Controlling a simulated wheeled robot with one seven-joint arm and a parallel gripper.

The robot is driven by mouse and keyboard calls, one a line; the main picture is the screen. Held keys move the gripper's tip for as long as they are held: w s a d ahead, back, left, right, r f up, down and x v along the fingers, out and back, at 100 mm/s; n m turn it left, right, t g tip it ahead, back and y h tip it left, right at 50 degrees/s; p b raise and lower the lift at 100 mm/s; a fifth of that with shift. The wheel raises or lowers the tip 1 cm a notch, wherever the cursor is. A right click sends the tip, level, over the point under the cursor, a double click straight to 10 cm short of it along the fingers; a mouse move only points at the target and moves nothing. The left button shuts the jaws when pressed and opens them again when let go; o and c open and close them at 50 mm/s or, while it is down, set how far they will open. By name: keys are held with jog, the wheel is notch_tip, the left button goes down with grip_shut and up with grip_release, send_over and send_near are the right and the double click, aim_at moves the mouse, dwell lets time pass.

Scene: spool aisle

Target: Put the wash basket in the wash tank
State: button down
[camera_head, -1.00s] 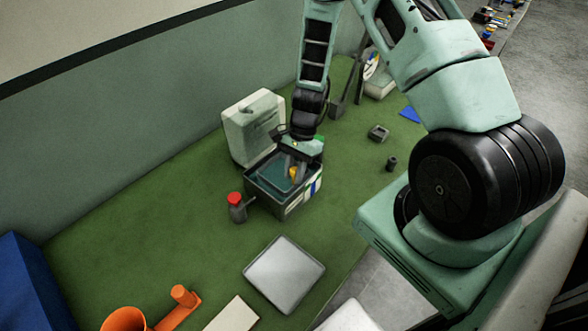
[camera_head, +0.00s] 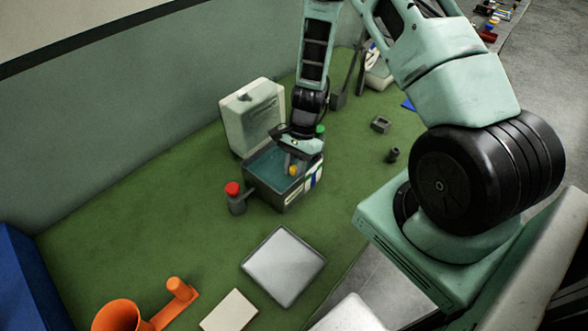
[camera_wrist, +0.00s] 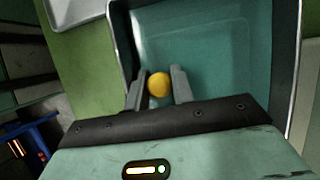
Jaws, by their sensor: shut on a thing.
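The wash tank (camera_head: 275,198) is a grey open box with teal liquid inside, standing on the green bench top; its rim and teal inside fill much of the wrist view (camera_wrist: 297,60). My gripper (camera_head: 293,168) points down inside the tank's opening. Its two fingers (camera_wrist: 159,86) are shut on a round yellow knob (camera_wrist: 159,84), which seems to be the wash basket's grip. The basket's body cannot be made out clearly; a faint squarish outline shows in the teal around the knob.
A pale jerrycan (camera_head: 252,115) stands close behind the tank. A grey bottle with a red cap (camera_head: 236,198) is beside its left side. A pale tray (camera_head: 283,266) and an orange funnel piece (camera_head: 120,316) lie nearer. Small dark blocks (camera_head: 380,124) lie to the right.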

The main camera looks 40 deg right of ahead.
jog(key=shift+f+b, duration=0.3)
jog(key=shift+f, duration=0.15)
jog(key=c, duration=1.1)
grip_release()
jog(key=shift+s, duration=0.15)
